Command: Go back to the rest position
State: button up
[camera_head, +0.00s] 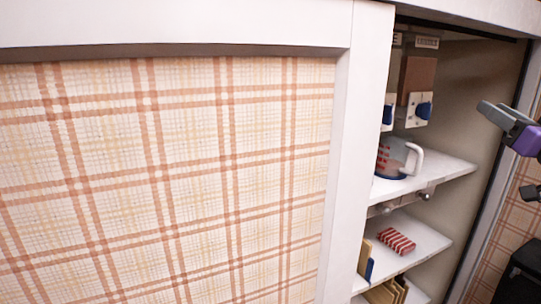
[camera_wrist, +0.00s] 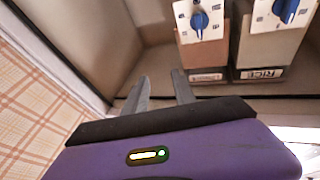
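My gripper shows at the right edge of the head view (camera_head: 490,112), with a grey finger and a purple body in front of the cupboard opening. In the wrist view my gripper (camera_wrist: 161,78) has its two grey fingers apart, with nothing between them. The fingers point toward the cupboard interior and touch nothing that I can see. In the head view the rest of the arm is mostly cut off by the picture's right edge.
Two dispensers with blue knobs (camera_wrist: 199,21) (camera_wrist: 286,12) are in the cupboard; one is labelled RICE. A measuring jug (camera_head: 395,160) stands on the upper shelf (camera_head: 445,172). A red striped packet (camera_head: 397,241) lies on the lower shelf (camera_head: 428,243). A plaid panel (camera_head: 165,170) fills the left.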

jog(key=s+a+f+m+h+p, duration=0.1)
jog(key=s+a+f+m+h, duration=0.1)
jog(key=s+a+f, duration=0.45)
jog(key=s+a+f+m+g+h+p, duration=0.1)
jog(key=s+f+h, duration=0.15)
jog(key=f, duration=0.65)
jog(key=s+a+f+m+h+p, duration=0.25)
jog(key=s+f, duration=0.25)
jog(key=f, duration=0.3)
jog(key=s+a+f+n+g+y+p, duration=0.1)
jog(key=s+a+f+n+y, duration=0.1)
jog(key=s+a, duration=0.4)
jog(key=s+a+f+n+g+y+p, duration=0.2)
jog(key=s+a, duration=0.5)
jog(key=s, duration=0.9)
jog(key=s+a+f+n+g+y+p, duration=0.1)
jog(key=s+a+f, duration=0.4)
jog(key=s, duration=0.6)
jog(key=shift+s+a+f+n+g+y+p, duration=0.2)
jog(key=shift+a+n+g+y+p, duration=0.2)
jog(key=shift+a+n+g+y, duration=0.55)
